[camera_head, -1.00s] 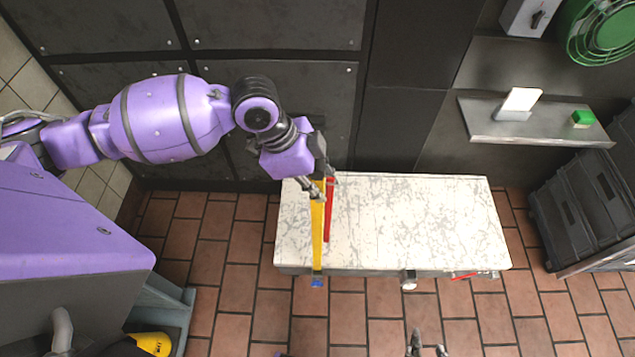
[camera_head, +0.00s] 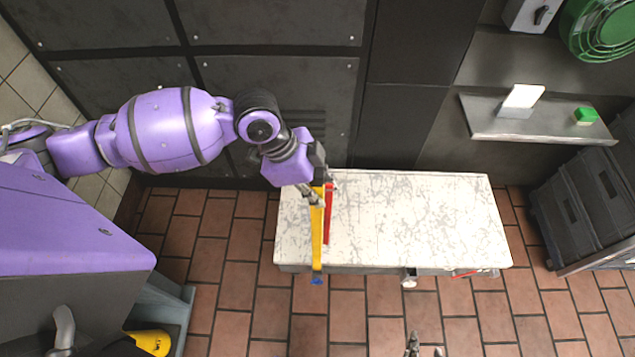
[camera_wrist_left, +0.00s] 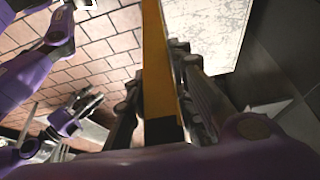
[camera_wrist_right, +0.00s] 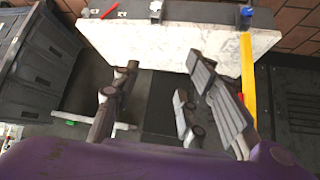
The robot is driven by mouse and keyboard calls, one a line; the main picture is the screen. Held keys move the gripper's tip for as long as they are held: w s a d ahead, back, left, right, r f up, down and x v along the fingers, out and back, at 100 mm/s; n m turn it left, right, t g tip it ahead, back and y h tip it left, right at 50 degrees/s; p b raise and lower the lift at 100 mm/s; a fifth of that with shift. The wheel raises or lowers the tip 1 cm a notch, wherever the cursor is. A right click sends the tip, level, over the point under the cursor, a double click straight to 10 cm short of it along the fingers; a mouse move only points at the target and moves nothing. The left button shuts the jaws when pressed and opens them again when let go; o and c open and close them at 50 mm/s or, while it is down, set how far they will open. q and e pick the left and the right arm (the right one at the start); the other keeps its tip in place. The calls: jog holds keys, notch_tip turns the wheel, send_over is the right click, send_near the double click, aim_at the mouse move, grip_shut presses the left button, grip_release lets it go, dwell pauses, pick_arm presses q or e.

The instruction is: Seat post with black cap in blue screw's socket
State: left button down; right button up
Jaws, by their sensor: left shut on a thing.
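A long yellow post (camera_head: 317,240) with a black cap at one end (camera_wrist_left: 163,131) is held by my left gripper (camera_head: 316,196) near the capped end. In the left wrist view, the gripper's fingers lie on both sides of the post (camera_wrist_left: 158,70). The post extends over the white table to its near edge. The blue screw (camera_head: 317,281) is at that edge, at the post's far end; it also shows in the right wrist view (camera_wrist_right: 247,11). I cannot tell whether the post is inside the socket. My right gripper (camera_wrist_right: 160,70) is open and empty, at the head view's bottom edge.
A red bar (camera_head: 328,215) lies beside the yellow post on the mottled white table (camera_head: 430,215). A white knob (camera_head: 409,281) and a red-handled part (camera_head: 464,273) sit along the near edge. The table's right half is clear. Black crates (camera_head: 575,205) stand right.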

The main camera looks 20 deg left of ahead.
pick_arm(q)
jog(key=shift+f+b, duration=0.3)
jog(key=shift+f, duration=0.8)
pick_arm(e)
jog(key=shift+w+d+f, duration=0.15)
jog(key=shift+d, duration=0.15)
jog(key=shift+a, duration=0.15)
pick_arm(q)
jog(key=shift+r, duration=0.1)
pick_arm(e)
jog(key=shift+w+r, duration=0.2)
jog(key=shift+w+r, duration=0.15)
jog(key=shift+r, duration=0.05)
pick_arm(q)
jog(key=shift+w+p, duration=0.1)
jog(key=shift+p, duration=0.55)
pick_arm(e)
jog(key=shift+w+r+t, duration=0.3)
jog(key=shift+w+r, duration=0.15)
jog(key=shift+r, duration=0.2)
